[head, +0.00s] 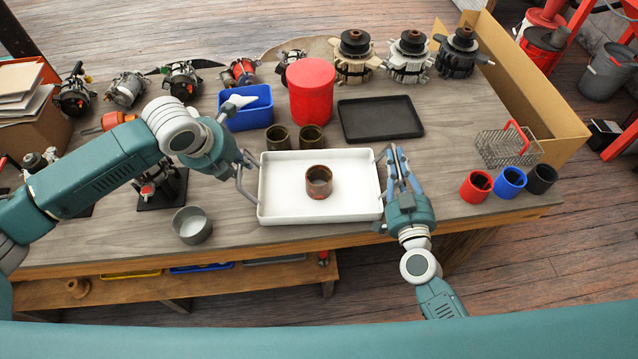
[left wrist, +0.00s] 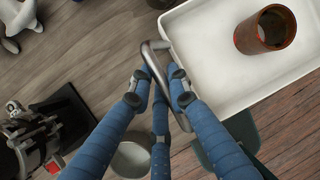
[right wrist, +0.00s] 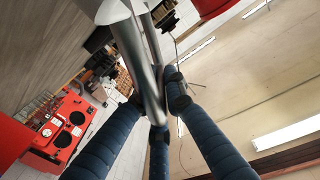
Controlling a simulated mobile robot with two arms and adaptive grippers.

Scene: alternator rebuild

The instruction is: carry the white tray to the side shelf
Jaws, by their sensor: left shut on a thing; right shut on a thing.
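The white tray (head: 285,205) is at the front middle of the workbench, with a brown metal cup (head: 319,181) standing upright in it. I cannot tell whether its base touches the bench. My left gripper (head: 246,166) is shut on the tray's left metal handle, and the left wrist view shows the handle (left wrist: 153,62) between the blue fingers. My right gripper (head: 389,160) is shut on the right handle, and the right wrist view shows that metal bar (right wrist: 146,70) between its fingers. The side shelf cannot be made out.
Behind the tray are two dark cups (head: 278,137), a blue bin (head: 247,108), a red canister (head: 312,92) and a black tray (head: 380,119). A grey bowl (head: 192,226) is close at front left. A wire basket (head: 507,149) and coloured cups (head: 510,182) are at right.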

